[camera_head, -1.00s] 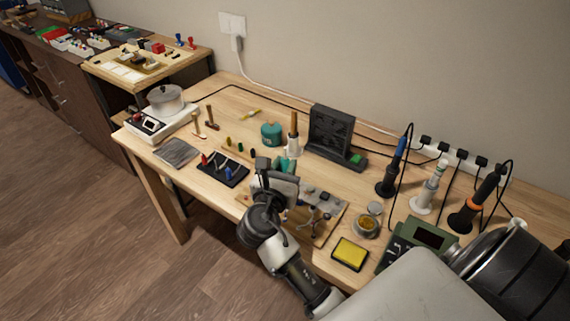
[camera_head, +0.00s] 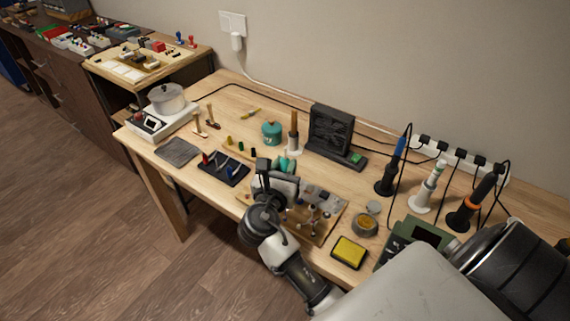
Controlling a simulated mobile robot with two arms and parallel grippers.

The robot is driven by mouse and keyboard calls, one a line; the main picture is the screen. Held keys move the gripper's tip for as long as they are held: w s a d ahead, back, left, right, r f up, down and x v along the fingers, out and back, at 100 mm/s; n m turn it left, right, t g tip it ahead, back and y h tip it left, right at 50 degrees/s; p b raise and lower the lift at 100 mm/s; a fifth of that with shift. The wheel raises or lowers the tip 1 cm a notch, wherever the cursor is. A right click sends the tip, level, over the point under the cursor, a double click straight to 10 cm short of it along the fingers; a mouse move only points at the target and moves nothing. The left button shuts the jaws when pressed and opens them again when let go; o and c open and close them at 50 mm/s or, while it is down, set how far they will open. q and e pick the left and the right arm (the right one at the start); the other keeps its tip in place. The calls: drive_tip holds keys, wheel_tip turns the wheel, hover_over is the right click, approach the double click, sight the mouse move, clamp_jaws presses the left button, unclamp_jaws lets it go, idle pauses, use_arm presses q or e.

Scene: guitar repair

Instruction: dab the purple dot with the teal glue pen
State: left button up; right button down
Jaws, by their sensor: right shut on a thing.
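My right gripper (camera_head: 277,179) is over the front middle of the workbench, shut on a teal thing (camera_head: 285,164) that looks like the teal glue pen. Only a bit of teal shows past the jaws; its tip is hidden. A board (camera_head: 327,230) with small parts and a holder with thin arms lies just right of the gripper, which partly covers its left side. I cannot make out the purple dot; it may be too small or hidden behind the gripper. My left gripper is not in view.
Left of the gripper is a dark tray (camera_head: 222,168) with coloured tools. Behind stand a teal pot (camera_head: 271,132) and a dark fan unit (camera_head: 331,131). A small tin (camera_head: 366,224), a yellow sponge (camera_head: 349,252) and several corded irons stand to the right. The bench's back left is fairly clear.

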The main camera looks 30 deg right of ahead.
drive_tip(key=shift+f, duration=0.2)
idle(0.5)
drive_tip(key=shift+f, duration=0.5)
idle(0.3)
drive_tip(key=shift+p, duration=0.35)
idle(0.8)
wheel_tip(320, 180, up, 7)
drive_tip(key=p, duration=0.8)
idle(0.3)
